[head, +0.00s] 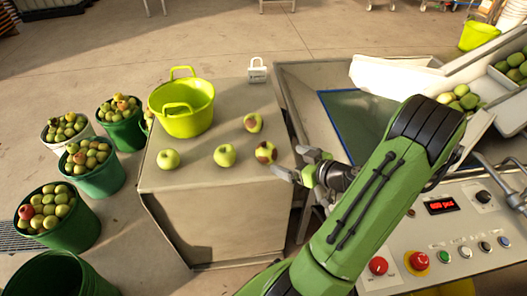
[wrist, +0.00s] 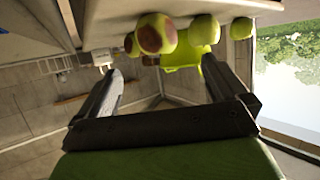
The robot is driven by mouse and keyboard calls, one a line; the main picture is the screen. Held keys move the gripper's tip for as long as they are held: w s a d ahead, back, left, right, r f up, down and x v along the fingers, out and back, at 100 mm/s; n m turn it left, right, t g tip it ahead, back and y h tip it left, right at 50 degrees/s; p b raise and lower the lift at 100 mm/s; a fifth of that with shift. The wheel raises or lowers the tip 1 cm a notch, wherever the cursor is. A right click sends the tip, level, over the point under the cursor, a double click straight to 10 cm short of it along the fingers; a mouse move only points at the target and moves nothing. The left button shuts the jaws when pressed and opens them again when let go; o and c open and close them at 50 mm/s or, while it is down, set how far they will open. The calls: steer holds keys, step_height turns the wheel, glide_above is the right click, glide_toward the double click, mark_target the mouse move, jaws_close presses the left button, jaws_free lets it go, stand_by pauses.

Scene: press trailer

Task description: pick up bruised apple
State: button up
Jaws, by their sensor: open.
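A bruised apple (head: 265,152) with a dark brown patch rests near the right edge of the grey table. In the wrist view a brown-patched apple (wrist: 156,34) is at the top, between the lines of my fingers. A second brown-patched apple (head: 252,122) lies farther back. Two plain green apples (head: 225,155) (head: 168,159) lie to the left on the same table. My gripper (head: 289,161) is open and empty at the table's right edge, just right of the nearer bruised apple, apart from it as far as I can tell.
A lime tub (head: 188,108) stands at the table's back left and a small white tag-like object (head: 257,70) at its back right. Green buckets of apples (head: 95,180) stand left on the floor. A control panel (head: 450,235) and chute (head: 400,78) are right. The table's front is clear.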

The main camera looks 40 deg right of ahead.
mark_target(272, 151)
steer(key=x, duration=1.1)
steer(key=shift+w+d+b, duration=0.15)
steer(key=shift+b, duration=0.2)
steer(key=shift+r, duration=0.1)
steer(key=c, duration=1.1)
step_height(272, 151, up, 10)
steer(key=p, duration=0.3)
steer(key=shift+c, duration=0.2)
